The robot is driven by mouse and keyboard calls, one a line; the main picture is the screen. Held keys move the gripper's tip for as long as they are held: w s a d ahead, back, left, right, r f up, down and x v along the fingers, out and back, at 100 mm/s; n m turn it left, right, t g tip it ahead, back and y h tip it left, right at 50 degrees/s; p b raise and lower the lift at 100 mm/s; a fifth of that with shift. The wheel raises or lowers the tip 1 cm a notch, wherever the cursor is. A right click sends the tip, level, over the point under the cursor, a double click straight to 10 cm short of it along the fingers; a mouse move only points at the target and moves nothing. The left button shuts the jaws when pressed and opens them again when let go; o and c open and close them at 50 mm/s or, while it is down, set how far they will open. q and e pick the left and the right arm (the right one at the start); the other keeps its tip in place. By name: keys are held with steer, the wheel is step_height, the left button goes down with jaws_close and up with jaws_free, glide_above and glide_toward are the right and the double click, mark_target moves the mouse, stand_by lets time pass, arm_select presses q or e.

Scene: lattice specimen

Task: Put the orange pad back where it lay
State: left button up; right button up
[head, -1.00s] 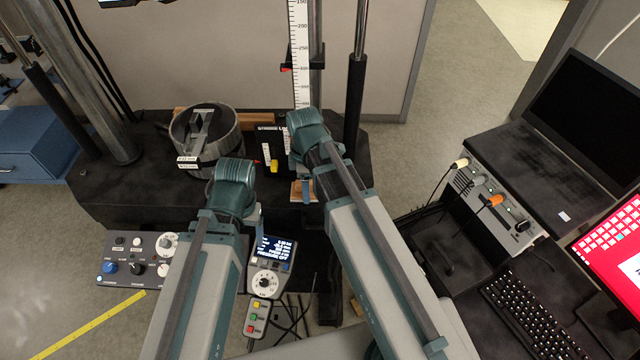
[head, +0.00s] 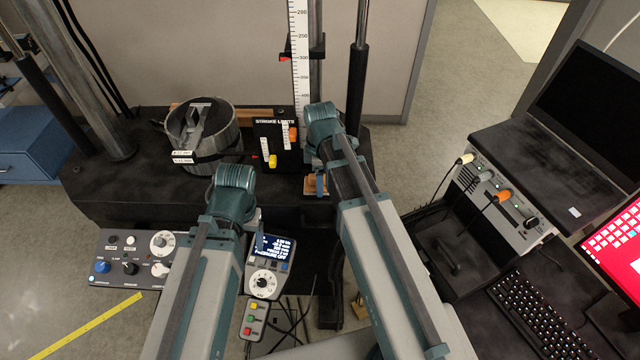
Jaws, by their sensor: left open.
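The orange pad (head: 310,186) is a small flat orange-brown piece at the front edge of the dark bench (head: 110,187), below the black stroke limits panel. My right gripper (head: 320,187) is over it. The pad has moved with this gripper, so it appears shut on the pad; the hand hides part of the grip. I cannot tell whether the pad touches the bench. My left gripper (head: 259,224) is open and appears empty, in front of the bench edge and just above the handset's screen.
The stroke limits panel (head: 263,135) with yellow and orange sliders stands behind the pad. A metal cylinder (head: 226,130) is to its left. A vertical ruler (head: 299,60) and dark column (head: 357,90) rise behind. The handset (head: 263,283) and control box (head: 115,268) are in front.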

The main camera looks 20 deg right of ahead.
steer(key=shift+f, duration=0.15)
steer(key=o, duration=1.4)
steer(key=shift+r, duration=0.2)
step_height(320, 180, up, 12)
steer(key=p, duration=1.2)
steer(key=shift+f, duration=0.2)
